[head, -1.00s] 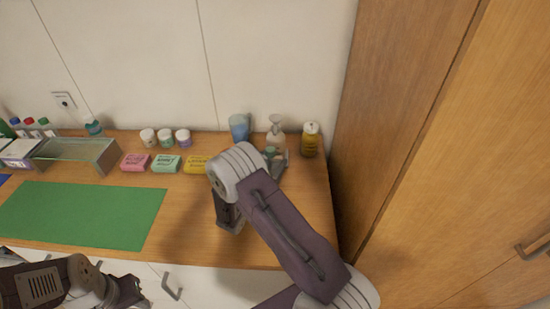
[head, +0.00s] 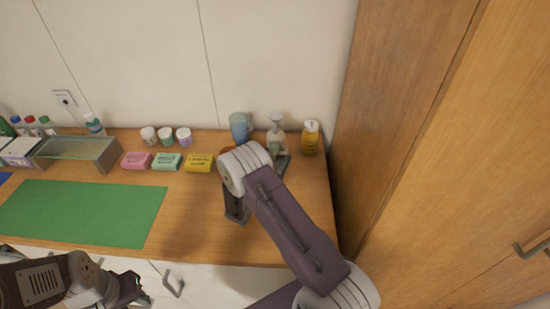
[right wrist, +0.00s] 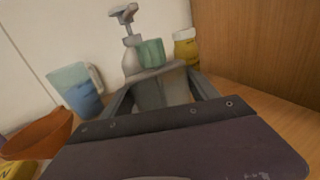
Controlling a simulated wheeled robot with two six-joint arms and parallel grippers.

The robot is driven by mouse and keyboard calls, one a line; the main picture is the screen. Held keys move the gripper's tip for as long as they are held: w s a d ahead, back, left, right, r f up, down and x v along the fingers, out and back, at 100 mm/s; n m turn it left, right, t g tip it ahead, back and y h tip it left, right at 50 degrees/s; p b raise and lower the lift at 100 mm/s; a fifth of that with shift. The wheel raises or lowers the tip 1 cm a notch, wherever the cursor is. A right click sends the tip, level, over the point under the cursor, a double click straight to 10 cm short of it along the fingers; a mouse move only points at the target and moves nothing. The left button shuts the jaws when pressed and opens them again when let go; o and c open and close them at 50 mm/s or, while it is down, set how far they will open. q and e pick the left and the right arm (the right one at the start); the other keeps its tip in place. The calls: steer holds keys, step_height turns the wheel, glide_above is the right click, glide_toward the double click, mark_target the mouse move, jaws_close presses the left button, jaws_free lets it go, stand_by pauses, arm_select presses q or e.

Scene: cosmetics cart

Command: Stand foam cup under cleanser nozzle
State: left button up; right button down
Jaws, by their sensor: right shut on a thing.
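The cleanser bottle (head: 277,138) is a pale pump bottle standing at the back right of the counter. Its pump head also shows in the right wrist view (right wrist: 124,12). In the head view, my right arm partly hides the gripper and cup. My left gripper (head: 132,288) is low at the left, its jaws unclear.
A blue jug (head: 239,126) stands left of the bottle, an amber bottle (head: 310,140) right of it. An orange bowl (right wrist: 38,134) and a yellow soap box (head: 199,163) are left of my right gripper. A tall wooden cabinet (head: 400,120) bounds the right side.

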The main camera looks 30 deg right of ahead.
steer(key=shift+c, duration=1.1)
jaws_free()
steer(key=shift+r, duration=0.1)
steer(key=b+v, duration=0.1)
steer(key=v, duration=1)
steer(key=shift+b, duration=0.35)
steer(key=shift+s+a, duration=0.3)
steer(key=shift+a, duration=0.15)
